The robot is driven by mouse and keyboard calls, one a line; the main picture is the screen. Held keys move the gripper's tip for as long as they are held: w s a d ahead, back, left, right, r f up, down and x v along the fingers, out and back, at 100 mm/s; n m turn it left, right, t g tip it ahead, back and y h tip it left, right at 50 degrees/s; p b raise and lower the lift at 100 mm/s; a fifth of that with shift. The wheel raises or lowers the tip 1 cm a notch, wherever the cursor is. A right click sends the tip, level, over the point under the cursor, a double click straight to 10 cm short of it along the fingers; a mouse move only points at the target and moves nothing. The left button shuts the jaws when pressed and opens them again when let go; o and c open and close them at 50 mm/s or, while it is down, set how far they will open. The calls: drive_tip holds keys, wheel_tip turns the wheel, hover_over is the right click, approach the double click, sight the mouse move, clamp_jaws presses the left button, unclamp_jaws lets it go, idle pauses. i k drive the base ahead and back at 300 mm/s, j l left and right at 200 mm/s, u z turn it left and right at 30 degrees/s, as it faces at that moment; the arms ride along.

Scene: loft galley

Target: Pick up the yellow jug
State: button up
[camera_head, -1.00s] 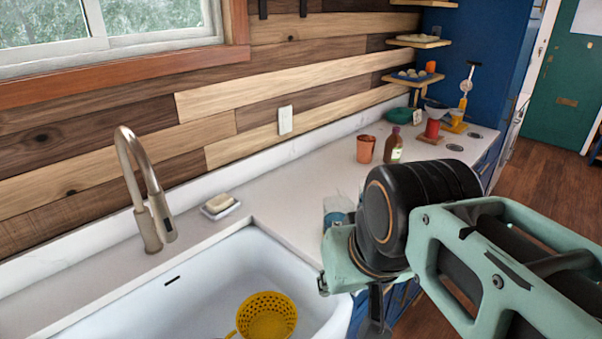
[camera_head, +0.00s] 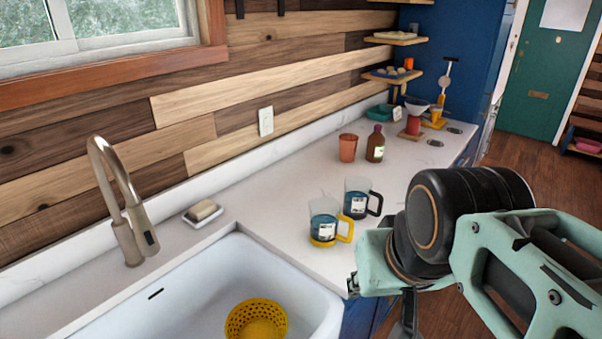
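The yellow jug (camera_head: 324,222) stands upright on the white counter, just right of the sink. It has a clear body with blue contents, a pale label, and a yellow base and handle; the handle points right. A similar jug with a black handle (camera_head: 357,197) stands close behind it to the right. My gripper (camera_head: 406,326) hangs at the bottom of the picture, to the right of and lower than the yellow jug, apart from it. Only a dark part of it shows below my arm, so I cannot see whether it is open.
The sink (camera_head: 190,305) holds a yellow colander (camera_head: 257,320). A tap (camera_head: 125,205) and a soap dish (camera_head: 202,214) are behind it. An orange cup (camera_head: 348,147) and a brown bottle (camera_head: 375,144) stand farther along the counter. Bare counter lies left of the jugs.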

sight(331, 226)
drive_tip(key=i+l+u, duration=0.15)
drive_tip(key=l+u, duration=0.25)
drive_tip(key=i+l+u, duration=0.15)
drive_tip(key=l+u, duration=0.6)
drive_tip(key=k+l+u, duration=0.1)
drive_tip(key=l+u, duration=0.15)
drive_tip(key=k+l+u, duration=0.25)
drive_tip(key=l, duration=0.2)
drive_tip(key=i+j+z, duration=0.2)
drive_tip(key=i, duration=0.15)
